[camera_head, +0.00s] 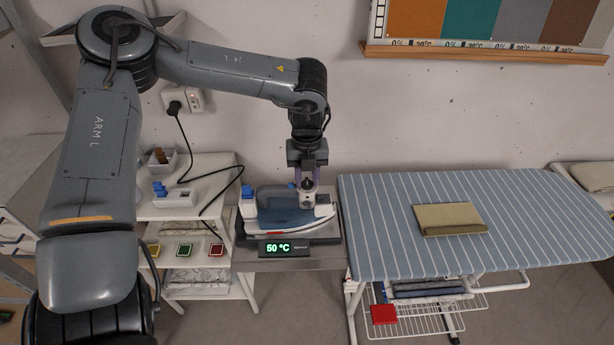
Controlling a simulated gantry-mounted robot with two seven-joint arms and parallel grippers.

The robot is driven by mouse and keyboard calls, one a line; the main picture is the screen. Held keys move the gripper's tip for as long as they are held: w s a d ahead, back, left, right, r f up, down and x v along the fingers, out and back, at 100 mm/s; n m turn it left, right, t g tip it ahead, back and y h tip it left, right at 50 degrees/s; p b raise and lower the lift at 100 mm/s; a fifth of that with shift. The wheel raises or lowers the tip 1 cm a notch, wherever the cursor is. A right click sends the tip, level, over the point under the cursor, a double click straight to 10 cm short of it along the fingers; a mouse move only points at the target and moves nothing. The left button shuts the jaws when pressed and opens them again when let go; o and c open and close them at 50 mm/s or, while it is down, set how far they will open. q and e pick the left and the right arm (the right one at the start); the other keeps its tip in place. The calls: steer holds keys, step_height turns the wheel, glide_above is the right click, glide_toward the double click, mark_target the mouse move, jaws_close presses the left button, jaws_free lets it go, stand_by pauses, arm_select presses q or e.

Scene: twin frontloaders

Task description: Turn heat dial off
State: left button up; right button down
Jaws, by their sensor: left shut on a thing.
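A blue and white iron (275,217) sits on a dark stand on a small metal shelf between the white rack and the ironing board. A display (278,248) on the front of the stand reads 50 °C in green. My left gripper (308,194) points straight down at the right part of the iron and is shut on it. A small dark round part shows between the fingers; it may be the heat dial, but the fingers hide which part they hold. My right gripper is not in view.
A striped ironing board (380,225) stands to the right with a folded tan cloth (449,218) on it. A white rack (215,173) with small trays stands left. A black cord (186,140) runs from the wall outlet (194,99) toward the iron.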

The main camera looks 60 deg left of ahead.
mark_target(307, 181)
arm_select(q)
steer(key=o, duration=1.1)
steer(key=shift+c, duration=0.2)
steer(key=shift+r, duration=0.1)
steer(key=shift+r+p, duration=0.75)
steer(key=shift+r, duration=0.1)
step_height(307, 181, up, 6)
steer(key=p, duration=0.4)
steer(key=shift+p, duration=0.4)
steer(key=shift+r, duration=0.1)
